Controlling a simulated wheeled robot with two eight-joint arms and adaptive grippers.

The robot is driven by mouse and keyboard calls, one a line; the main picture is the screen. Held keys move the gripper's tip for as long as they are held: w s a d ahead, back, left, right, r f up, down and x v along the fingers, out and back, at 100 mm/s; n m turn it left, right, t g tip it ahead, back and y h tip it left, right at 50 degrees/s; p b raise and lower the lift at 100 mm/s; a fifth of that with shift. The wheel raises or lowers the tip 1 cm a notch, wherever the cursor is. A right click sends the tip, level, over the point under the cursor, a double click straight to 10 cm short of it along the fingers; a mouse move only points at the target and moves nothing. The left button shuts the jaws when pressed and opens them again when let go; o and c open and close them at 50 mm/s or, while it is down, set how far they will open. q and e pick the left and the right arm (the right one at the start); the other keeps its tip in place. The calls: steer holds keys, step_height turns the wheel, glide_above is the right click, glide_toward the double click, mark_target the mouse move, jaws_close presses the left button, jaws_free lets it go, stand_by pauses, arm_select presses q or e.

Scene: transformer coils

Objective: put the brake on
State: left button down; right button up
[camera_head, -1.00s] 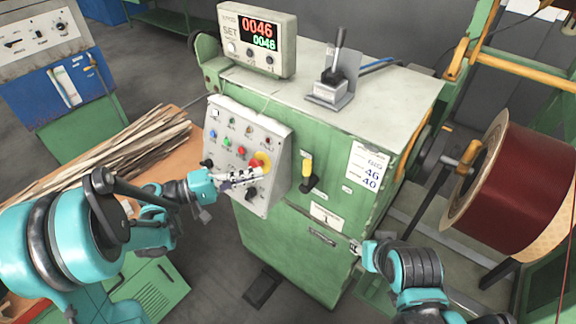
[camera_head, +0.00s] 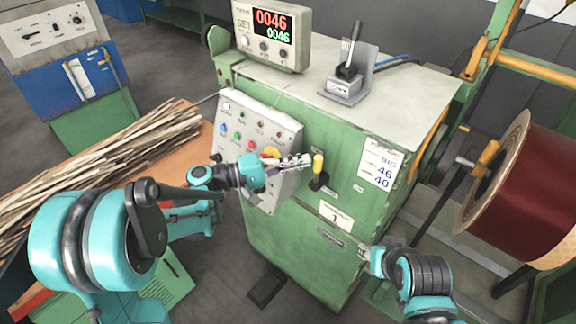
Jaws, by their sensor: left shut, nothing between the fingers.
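A lever with a yellow handle (camera_head: 318,163) and a dark base sits on the front of the green machine cabinet (camera_head: 290,235), right of the control panel. My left gripper (camera_head: 307,161) is shut and empty. Its fingertips are just left of the yellow handle, and I cannot tell whether they touch it. My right gripper (camera_head: 363,251) is low at the cabinet's right front edge. Its fingers are too small to read.
A black-handled lever (camera_head: 349,70) and a counter display (camera_head: 272,35) reading 0046 stand on the cabinet top. The control panel (camera_head: 228,107) has several coloured buttons. A dark red wire spool (camera_head: 535,190) is on the right. Wooden strips (camera_head: 110,170) lie on the left.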

arm_select(q)
steer(key=shift+d+r, duration=0.1)
steer(key=shift+d, duration=0.05)
stand_by(0.3)
steer(key=shift+s+d+r+m+p, duration=0.15)
steer(key=shift+m+p, duration=0.15)
steer(key=shift+p, duration=0.15)
